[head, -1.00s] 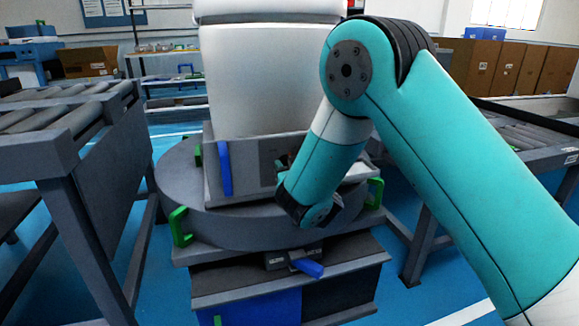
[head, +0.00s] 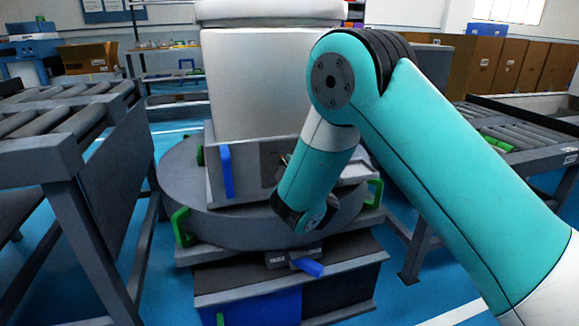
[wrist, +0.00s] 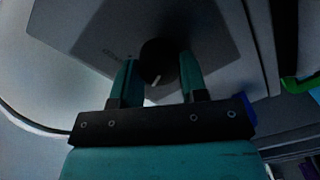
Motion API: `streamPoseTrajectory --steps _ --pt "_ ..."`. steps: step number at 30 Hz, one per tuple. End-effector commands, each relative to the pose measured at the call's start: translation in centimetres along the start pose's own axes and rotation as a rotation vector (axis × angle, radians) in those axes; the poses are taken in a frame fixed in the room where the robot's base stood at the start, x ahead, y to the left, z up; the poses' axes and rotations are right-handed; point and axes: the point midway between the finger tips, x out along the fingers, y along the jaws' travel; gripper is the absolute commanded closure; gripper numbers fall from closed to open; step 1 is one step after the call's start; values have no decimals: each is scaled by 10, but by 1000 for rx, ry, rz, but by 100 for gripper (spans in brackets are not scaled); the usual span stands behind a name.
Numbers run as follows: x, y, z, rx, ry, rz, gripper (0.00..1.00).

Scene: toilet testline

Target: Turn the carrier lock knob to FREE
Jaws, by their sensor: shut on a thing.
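The carrier lock knob (wrist: 158,62) is round and dark, on a grey plate (wrist: 205,25) in the wrist view. Its white pointer line points down towards my gripper's palm. Faint lettering beside it is too blurred to read. My gripper (wrist: 159,68) has one teal finger on each side of the knob and is shut on it. In the head view my wrist is at the front of the grey carrier (head: 245,175), and it hides the knob and fingertips. A white toilet body (head: 265,85) stands on the carrier.
The carrier sits on a round grey turntable (head: 235,228) with green handles. A blue upright handle (head: 227,172) is left of my wrist; a blue lever (head: 308,267) juts out below. Roller conveyors stand at left (head: 62,150) and right (head: 520,145).

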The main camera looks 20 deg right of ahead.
Motion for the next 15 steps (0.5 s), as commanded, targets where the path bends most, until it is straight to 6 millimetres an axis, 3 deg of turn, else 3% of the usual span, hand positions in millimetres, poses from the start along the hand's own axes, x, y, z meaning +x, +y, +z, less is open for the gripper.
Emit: streamPoseTrajectory --steps 15 --pt "0 -1 -2 -263 -8 -1 84"
